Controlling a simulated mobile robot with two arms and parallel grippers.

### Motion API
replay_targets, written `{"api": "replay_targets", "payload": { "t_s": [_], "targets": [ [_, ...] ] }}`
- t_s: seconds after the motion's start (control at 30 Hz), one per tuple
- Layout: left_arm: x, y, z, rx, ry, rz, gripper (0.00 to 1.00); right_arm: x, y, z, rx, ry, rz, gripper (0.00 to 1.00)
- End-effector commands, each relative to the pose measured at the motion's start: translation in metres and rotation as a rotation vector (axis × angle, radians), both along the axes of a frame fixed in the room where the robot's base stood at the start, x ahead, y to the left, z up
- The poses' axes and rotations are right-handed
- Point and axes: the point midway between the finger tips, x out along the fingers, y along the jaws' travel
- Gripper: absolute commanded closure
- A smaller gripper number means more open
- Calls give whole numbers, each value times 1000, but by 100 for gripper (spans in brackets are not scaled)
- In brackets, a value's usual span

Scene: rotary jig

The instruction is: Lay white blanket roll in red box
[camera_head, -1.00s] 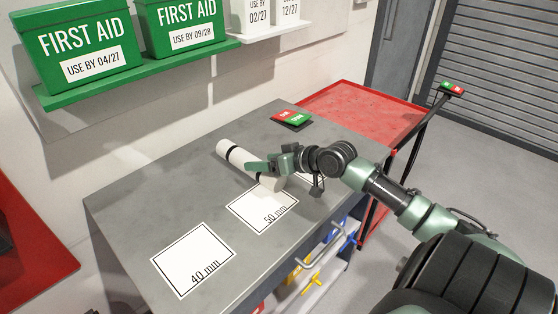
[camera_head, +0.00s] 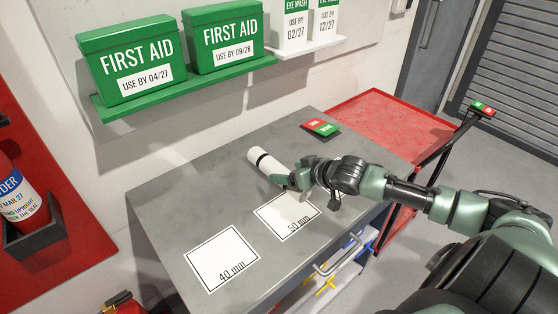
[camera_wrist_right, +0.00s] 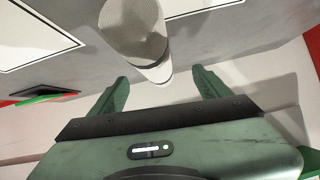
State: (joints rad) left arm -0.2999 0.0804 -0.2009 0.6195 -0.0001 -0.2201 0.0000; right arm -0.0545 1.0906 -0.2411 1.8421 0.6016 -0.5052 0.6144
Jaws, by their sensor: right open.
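The white blanket roll (camera_head: 264,164) with dark bands lies on the grey bench top, its near part hidden behind my right gripper (camera_head: 292,182). In the right wrist view the roll (camera_wrist_right: 135,32) lies ahead, its end reaching toward the gap between the spread fingers of my right gripper (camera_wrist_right: 160,84). The fingers are open, and I see no contact with the roll. I cannot pick out a red box for certain. My left gripper is not in view.
Cards marked 40 mm (camera_head: 222,258) and 50 mm (camera_head: 285,214) lie on the bench. A red and green button pad (camera_head: 320,127) sits at the back. A red-topped trolley (camera_head: 385,118) adjoins the right. Green first aid boxes (camera_head: 130,60) stand on the wall shelf.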

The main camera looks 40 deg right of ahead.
Motion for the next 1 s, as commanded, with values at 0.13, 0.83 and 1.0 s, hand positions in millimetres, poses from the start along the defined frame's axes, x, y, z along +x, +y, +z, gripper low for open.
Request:
{"api": "replay_targets", "payload": {
  "t_s": [0.13, 0.83, 1.0],
  "targets": [
    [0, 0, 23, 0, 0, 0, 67, 3, -2, 6, -64, 3, 15, 22],
    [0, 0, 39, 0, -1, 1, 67, 55, -1, -40, -87, 5, 21, 22],
    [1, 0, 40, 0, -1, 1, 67, 65, 0, -48, -88, 5, 23, 22]
  ]
}}
